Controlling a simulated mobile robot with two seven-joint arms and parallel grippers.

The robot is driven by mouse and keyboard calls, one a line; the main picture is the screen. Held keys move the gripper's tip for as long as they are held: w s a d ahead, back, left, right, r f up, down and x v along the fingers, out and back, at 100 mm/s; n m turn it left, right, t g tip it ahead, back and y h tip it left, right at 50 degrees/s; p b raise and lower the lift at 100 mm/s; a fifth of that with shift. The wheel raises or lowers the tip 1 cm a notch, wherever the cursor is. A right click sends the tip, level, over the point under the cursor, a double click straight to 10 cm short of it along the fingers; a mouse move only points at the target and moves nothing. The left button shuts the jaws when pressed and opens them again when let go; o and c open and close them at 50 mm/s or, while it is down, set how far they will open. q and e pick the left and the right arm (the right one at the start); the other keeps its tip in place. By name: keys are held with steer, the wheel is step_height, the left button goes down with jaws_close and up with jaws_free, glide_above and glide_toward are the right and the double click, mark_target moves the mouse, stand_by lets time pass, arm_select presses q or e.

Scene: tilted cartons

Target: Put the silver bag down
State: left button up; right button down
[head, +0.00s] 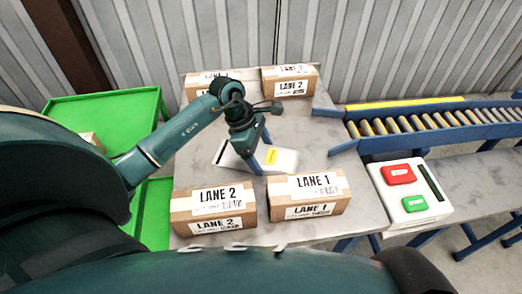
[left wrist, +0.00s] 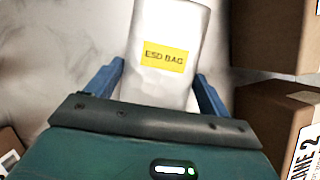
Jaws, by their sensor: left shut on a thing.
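The silver bag (head: 286,160) is pale and flat, with a yellow label. The label reads ESD BAG in the left wrist view, where the bag (left wrist: 168,25) lies between the two blue fingers. My left gripper (head: 258,160) is shut on the bag over the middle of the grey table (head: 315,130); it also shows in the left wrist view (left wrist: 158,90). The gripper hides part of the bag. I cannot tell whether the bag touches the tabletop. My right gripper is not in view.
A LANE 2 carton (head: 213,210) and a LANE 1 carton (head: 306,195) stand at the near edge. More cartons (head: 290,80) stand at the back. A roller conveyor (head: 430,122) and a button box (head: 408,193) are to the right, a green stand (head: 105,105) to the left.

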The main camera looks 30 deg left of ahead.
arm_select(q)
steer(key=o, duration=1)
steer(key=shift+c, duration=0.2)
